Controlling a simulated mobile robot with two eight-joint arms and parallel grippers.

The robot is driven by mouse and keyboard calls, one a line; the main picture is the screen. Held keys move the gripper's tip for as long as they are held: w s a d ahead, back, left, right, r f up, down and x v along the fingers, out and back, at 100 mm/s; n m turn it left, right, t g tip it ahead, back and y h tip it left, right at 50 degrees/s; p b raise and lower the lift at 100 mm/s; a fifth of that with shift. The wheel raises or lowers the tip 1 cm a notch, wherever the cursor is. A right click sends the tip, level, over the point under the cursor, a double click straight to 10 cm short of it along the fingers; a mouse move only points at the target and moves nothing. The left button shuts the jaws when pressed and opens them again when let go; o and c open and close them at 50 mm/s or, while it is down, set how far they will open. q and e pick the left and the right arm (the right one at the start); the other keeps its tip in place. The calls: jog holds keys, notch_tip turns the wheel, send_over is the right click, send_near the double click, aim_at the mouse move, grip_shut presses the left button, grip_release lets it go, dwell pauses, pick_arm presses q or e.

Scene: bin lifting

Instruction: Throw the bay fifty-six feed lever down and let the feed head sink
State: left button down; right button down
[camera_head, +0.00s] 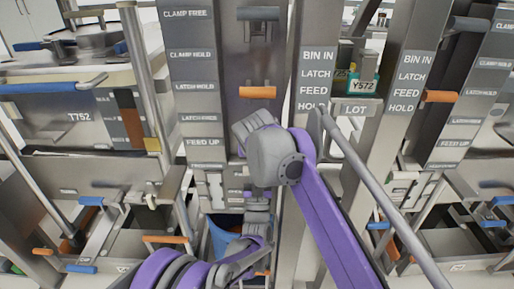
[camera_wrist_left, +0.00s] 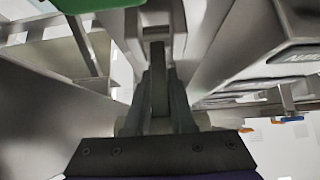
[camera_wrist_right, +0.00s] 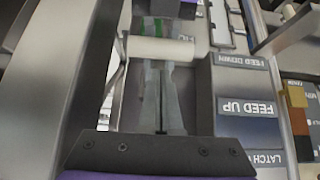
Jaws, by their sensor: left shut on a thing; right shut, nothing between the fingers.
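In the left wrist view my left gripper (camera_wrist_left: 159,82) is shut on a narrow grey metal bar (camera_wrist_left: 158,52). I cannot tell which lever this is. In the right wrist view my right gripper (camera_wrist_right: 161,78) is shut and empty, its tips at a pale round crossbar (camera_wrist_right: 168,50); I cannot tell whether they touch. The FEED UP label (camera_wrist_right: 248,107) is right of it, with the FEED DOWN label (camera_wrist_right: 243,63) beside that. In the head view the FEED UP label (camera_head: 203,142) is on the left post. My arms hide the area below, and neither set of fingertips shows clearly there.
An orange handle (camera_head: 258,92) sits in the central column. A labelled post (camera_head: 318,80) and a slanted grey rod (camera_head: 375,185) stand to the right. A green Y572 box (camera_head: 363,83) is behind. Bays with blue and orange handles crowd both sides, leaving little free room.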

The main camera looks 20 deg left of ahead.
jog(key=shift+f, duration=0.55)
